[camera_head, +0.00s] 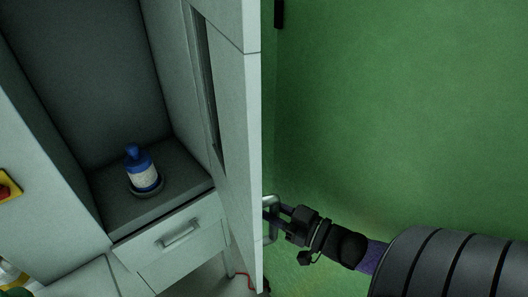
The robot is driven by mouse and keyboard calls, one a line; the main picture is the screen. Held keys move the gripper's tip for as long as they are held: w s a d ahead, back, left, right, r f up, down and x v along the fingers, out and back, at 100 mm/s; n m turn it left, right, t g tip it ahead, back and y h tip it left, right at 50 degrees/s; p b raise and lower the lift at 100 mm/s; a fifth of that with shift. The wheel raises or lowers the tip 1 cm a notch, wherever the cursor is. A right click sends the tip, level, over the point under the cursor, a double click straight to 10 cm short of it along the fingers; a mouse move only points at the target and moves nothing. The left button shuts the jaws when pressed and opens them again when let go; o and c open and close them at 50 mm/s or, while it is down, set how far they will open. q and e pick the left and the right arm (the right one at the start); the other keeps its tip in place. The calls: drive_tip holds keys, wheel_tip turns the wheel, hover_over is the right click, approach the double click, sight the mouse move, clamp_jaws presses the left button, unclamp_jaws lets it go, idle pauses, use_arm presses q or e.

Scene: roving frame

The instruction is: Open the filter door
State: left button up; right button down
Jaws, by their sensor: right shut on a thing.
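The filter door (240,130) is a tall pale panel that stands swung out from the cabinet, seen nearly edge-on. It has a dark narrow recess on its inner side. Its metal handle (273,231) is on the right side of the panel. My right gripper (276,213) reaches in from the right and is shut on the handle. The fingertips are partly hidden at the door's edge. My left gripper is not in view.
The open cabinet bay (90,70) holds a blue bottle (143,176) on a dark round base. Below is a drawer (180,240). A yellow-red switch (8,187) is at far left, a red cable (243,280) near the door's foot. The green area (400,110) looks clear.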

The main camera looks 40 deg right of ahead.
drive_tip(key=shift+d, duration=0.25)
drive_tip(key=shift+c, duration=2.3)
unclamp_jaws()
drive_tip(key=shift+w, duration=0.15)
